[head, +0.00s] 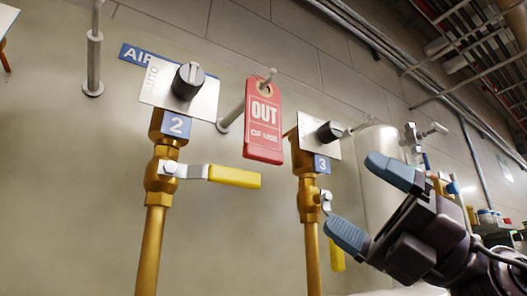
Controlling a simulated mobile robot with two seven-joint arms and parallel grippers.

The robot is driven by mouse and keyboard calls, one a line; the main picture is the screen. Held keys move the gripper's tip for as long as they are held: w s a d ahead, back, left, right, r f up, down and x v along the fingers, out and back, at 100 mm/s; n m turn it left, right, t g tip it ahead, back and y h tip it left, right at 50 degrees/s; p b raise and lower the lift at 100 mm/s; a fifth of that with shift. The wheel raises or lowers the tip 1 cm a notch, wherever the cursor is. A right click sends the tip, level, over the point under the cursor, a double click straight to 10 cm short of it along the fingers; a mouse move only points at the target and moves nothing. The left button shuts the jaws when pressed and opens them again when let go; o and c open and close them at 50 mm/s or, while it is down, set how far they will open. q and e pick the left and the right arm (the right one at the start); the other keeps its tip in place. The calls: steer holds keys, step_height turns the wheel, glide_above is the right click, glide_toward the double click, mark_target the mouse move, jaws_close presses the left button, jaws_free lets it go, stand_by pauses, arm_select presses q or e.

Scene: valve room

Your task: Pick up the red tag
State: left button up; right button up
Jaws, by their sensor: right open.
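The red tag (263,122), printed "OUT OF USE" in white, hangs from a grey peg (242,105) that sticks out of the wall between valve stations 2 and 3. My right gripper (369,205) is open and empty, with blue-grey fingertips, to the right of and lower than the tag, apart from it. It covers part of the area near valve 3. My left gripper is not in view.
Station 2 has a brass pipe (152,240), a yellow lever (234,177) below the tag and a black knob (188,80). Station 3's black knob (329,131) is just right of the tag. Another peg (94,60) stands empty at left. A pale tank (385,165) is behind my gripper.

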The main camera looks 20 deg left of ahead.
steer(key=s+a+r+n+h, duration=0.2)
steer(key=s+a+n+h, duration=0.1)
steer(key=s+a+h, duration=0.15)
steer(key=m+t+h, duration=0.4)
steer(key=t+h, duration=0.3)
steer(key=t, duration=0.9)
glide_toward(265, 133)
steer(key=w, duration=0.2)
steer(key=shift+y, duration=0.25)
steer(key=x, duration=0.1)
steer(key=p+x, duration=0.1)
steer(key=x, duration=0.3)
steer(key=shift+s+a+f+p, duration=0.15)
steer(key=shift+a+f+p, duration=0.15)
steer(key=shift+a, duration=0.1)
steer(key=shift+w+a+r, duration=0.15)
steer(key=shift+w+a, duration=0.1)
steer(key=shift+a, duration=0.25)
steer(key=p+x, duration=0.1)
steer(key=x, duration=0.2)
steer(key=shift+s+a+r, duration=0.1)
steer(key=shift+a+r, duration=0.05)
steer(key=shift+a, duration=0.2)
steer(key=shift+a+p, duration=0.25)
steer(key=shift+p, duration=0.05)
steer(key=shift+w, duration=0.4)
steer(key=shift+c, duration=0.5)
steer(key=c, duration=0.9)
